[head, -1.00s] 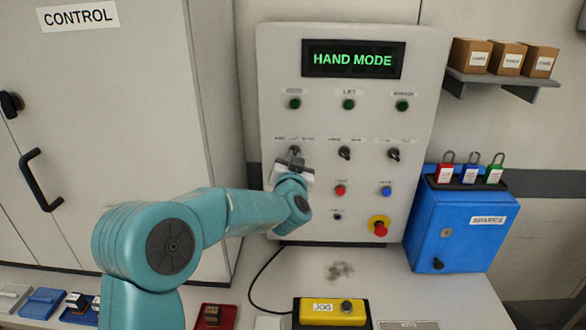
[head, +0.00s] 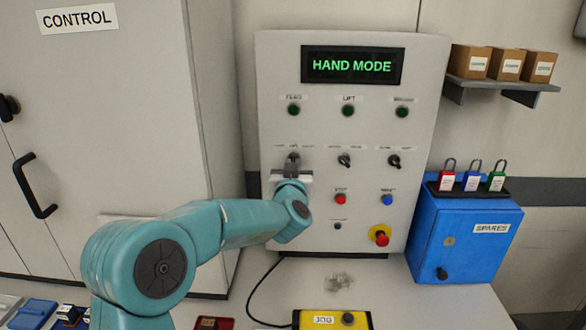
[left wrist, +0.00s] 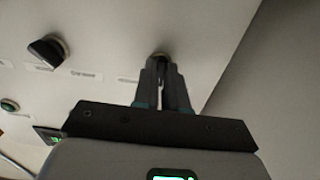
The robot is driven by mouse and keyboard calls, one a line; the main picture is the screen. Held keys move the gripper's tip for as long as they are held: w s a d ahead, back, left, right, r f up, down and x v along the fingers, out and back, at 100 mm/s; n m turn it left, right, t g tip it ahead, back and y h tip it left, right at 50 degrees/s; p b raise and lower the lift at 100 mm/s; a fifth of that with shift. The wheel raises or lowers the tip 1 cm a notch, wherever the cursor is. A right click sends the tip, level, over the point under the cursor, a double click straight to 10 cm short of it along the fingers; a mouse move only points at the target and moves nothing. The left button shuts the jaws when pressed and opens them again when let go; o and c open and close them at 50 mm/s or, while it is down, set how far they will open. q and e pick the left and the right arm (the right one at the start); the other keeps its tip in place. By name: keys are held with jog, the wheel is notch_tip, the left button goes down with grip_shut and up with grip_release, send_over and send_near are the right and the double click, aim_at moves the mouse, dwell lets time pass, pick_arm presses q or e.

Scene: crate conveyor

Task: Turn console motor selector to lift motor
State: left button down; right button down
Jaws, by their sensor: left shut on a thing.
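The grey console panel (head: 270,100) shows HAND MODE in green on its display (head: 352,65). The leftmost selector (head: 293,158) of the selector row is a dark knob, mostly hidden by my left gripper (head: 292,166). In the left wrist view, my left gripper (left wrist: 163,72) has its two fingers shut on this selector (left wrist: 160,56), close to the panel face. The small labels around the knob are too blurred to read, and its pointing direction is hidden. My right gripper is not in view.
Two more selectors (head: 344,160) (head: 394,161) sit to the right. Below are a red button (head: 340,199), a blue button (head: 387,200) and a red emergency stop (head: 381,238). A yellow JOG box (head: 328,320) lies on the bench; a blue SPARES box (head: 465,240) stands right.

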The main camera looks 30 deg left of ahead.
pick_arm(q)
jog(key=c, duration=1.2)
grip_release()
jog(key=b+v, duration=0.1)
jog(key=v, duration=1.5)
jog(key=shift+s+b, duration=0.2)
jog(key=shift+b, duration=0.15)
